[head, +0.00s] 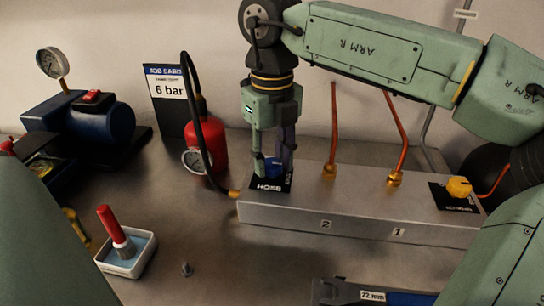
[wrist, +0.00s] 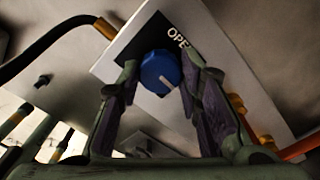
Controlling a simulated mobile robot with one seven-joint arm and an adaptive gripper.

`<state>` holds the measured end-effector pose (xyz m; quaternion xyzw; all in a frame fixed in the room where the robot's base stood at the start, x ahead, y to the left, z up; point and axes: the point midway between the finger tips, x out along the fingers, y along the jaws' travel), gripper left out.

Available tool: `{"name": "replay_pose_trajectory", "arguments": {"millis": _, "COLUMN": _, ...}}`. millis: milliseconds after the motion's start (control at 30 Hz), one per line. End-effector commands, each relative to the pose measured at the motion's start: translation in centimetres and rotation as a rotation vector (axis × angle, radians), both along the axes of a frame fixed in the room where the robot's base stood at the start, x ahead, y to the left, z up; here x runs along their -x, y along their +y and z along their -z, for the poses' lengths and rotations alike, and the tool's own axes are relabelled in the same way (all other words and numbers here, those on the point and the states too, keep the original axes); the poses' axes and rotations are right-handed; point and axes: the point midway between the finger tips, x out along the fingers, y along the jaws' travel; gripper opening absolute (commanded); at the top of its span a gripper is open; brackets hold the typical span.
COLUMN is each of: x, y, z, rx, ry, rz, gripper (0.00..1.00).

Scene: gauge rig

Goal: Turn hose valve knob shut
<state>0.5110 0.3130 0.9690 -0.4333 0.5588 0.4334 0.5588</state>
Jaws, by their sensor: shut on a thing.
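The hose valve knob is a blue round knob (head: 274,170) on a black plate lettered HOSE, at the left end of the metal manifold block (head: 350,221). In the wrist view the knob (wrist: 160,72) has a pale mark on its face, and part of the lettering, "OPE", shows beside it. My gripper (head: 273,162) points down over the knob, with a finger on each side. In the wrist view, my gripper (wrist: 161,76) is shut on the knob. The fingers hide part of the knob in the head view.
A black hose (head: 190,95) joins the block's left end beside a red bottle (head: 205,141) with a gauge. A yellow knob (head: 459,187) sits at the block's right end. Copper pipes rise behind. A job card (head: 170,92) reads 6 bar. A tray (head: 126,266) holds a red-handled tool.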

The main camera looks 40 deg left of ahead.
Motion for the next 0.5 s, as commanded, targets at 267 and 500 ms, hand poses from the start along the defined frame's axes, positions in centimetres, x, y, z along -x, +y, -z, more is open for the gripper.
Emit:
{"name": "replay_pose_trajectory", "arguments": {"millis": 267, "x": -0.04, "y": -0.04, "z": 0.0, "rx": 0.001, "ry": -0.001, "rz": 0.001, "gripper": 0.42}}
{"name": "replay_pose_trajectory", "arguments": {"millis": 500, "x": -0.02, "y": -0.01, "z": 0.0, "rx": 0.0, "ry": 0.0, "rz": -0.001, "gripper": 0.53}}
